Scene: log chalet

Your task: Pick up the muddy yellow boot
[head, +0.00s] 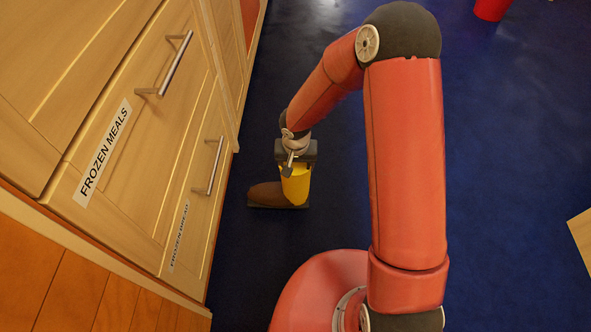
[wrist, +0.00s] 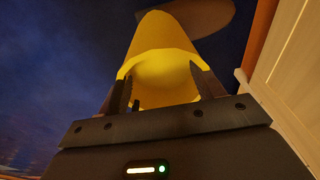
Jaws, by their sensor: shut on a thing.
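The yellow boot (head: 296,186) has a brown, muddy foot and a dark sole. In the head view it is upright at the blue floor beside the wooden drawers, its toe pointing left. My gripper (head: 295,163) is above it, shut on the boot's top edge. In the wrist view the boot (wrist: 163,42) fills the middle, its open top facing the camera. The fingers of my gripper (wrist: 160,92) reach to both sides of its rim. I cannot tell whether the sole touches the floor.
Wooden drawers labelled FROZEN MEALS (head: 125,140) and FROZEN BREAD (head: 195,205) stand close on the left, with protruding bar handles. The blue floor (head: 510,130) is open on the right. A red object (head: 491,8) is at the top right, and a wooden edge (head: 581,235) at the right.

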